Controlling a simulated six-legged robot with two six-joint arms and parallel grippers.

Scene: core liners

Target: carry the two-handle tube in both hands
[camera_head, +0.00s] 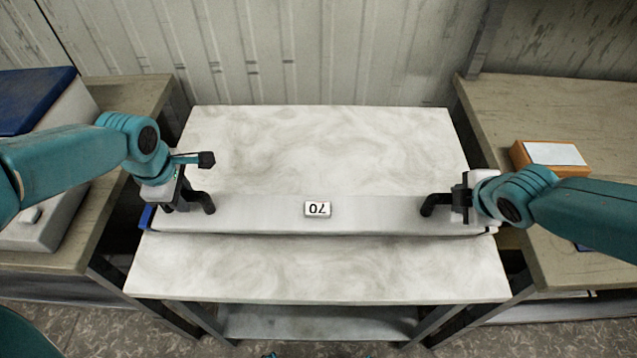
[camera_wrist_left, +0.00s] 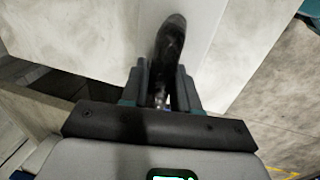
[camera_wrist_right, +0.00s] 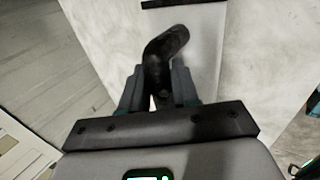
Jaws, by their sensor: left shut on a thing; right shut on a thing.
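The two-handle tube (camera_head: 370,213) is a long pale grey bar with a small white label reading 70, upside down in the head view. It lies level across the marble-topped table, and I cannot tell whether it touches the top. A blue piece shows at its left end. My left gripper (camera_head: 190,203) is shut on the black left handle (camera_head: 208,204), which also shows between the fingers in the left wrist view (camera_wrist_left: 170,42). My right gripper (camera_head: 447,201) is shut on the black right handle (camera_head: 429,207), seen also in the right wrist view (camera_wrist_right: 165,48).
The white marble-topped table (camera_head: 320,275) is otherwise clear in front of and behind the tube. A bench at the left bears a grey box with a blue lid (camera_head: 30,98). An orange box (camera_head: 550,157) lies on the right bench (camera_head: 590,105). A corrugated wall closes the back.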

